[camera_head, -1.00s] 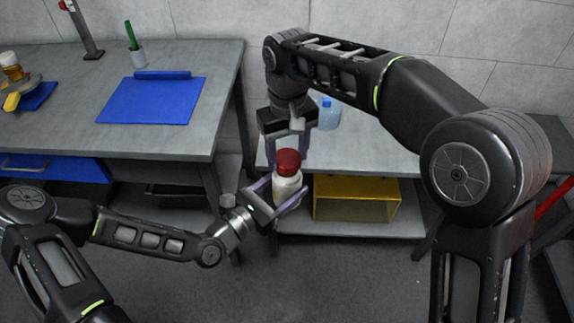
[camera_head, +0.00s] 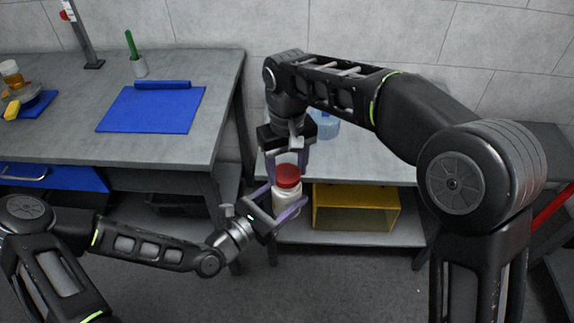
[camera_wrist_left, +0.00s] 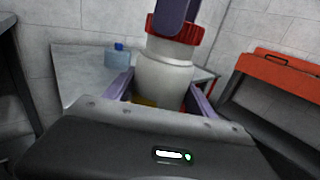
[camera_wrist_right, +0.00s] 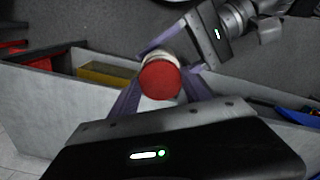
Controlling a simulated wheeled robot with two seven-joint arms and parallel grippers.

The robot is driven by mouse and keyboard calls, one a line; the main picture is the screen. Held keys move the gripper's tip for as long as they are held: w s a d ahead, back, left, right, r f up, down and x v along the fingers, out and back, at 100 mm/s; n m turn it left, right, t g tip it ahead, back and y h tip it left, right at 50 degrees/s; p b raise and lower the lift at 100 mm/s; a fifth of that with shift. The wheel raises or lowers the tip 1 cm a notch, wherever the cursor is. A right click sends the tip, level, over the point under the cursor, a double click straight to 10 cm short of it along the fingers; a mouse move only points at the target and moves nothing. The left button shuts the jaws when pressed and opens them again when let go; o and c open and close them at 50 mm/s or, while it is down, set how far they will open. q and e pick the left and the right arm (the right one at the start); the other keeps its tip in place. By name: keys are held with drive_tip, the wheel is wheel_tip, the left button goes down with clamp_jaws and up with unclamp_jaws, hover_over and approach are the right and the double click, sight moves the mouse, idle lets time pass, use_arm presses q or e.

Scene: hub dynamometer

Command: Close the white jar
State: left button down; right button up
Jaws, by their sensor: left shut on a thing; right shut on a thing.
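The white jar (camera_head: 286,198) is held upright in the air in front of the right-hand table; it also shows in the left wrist view (camera_wrist_left: 163,78). Its red lid (camera_head: 288,175) sits on the jar's top and shows round and red in the right wrist view (camera_wrist_right: 159,80). My left gripper (camera_head: 286,203) is shut on the jar's body from the lower left. My right gripper (camera_head: 287,167) comes from above, its purple fingers shut on the red lid. I cannot tell how tightly the lid sits on the neck.
A yellow open box (camera_head: 356,207) stands on the lower shelf of the right-hand table. A blue-capped clear bottle (camera_head: 325,122) stands on its top.

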drive_tip(key=shift+f, duration=0.55)
idle(0.8)
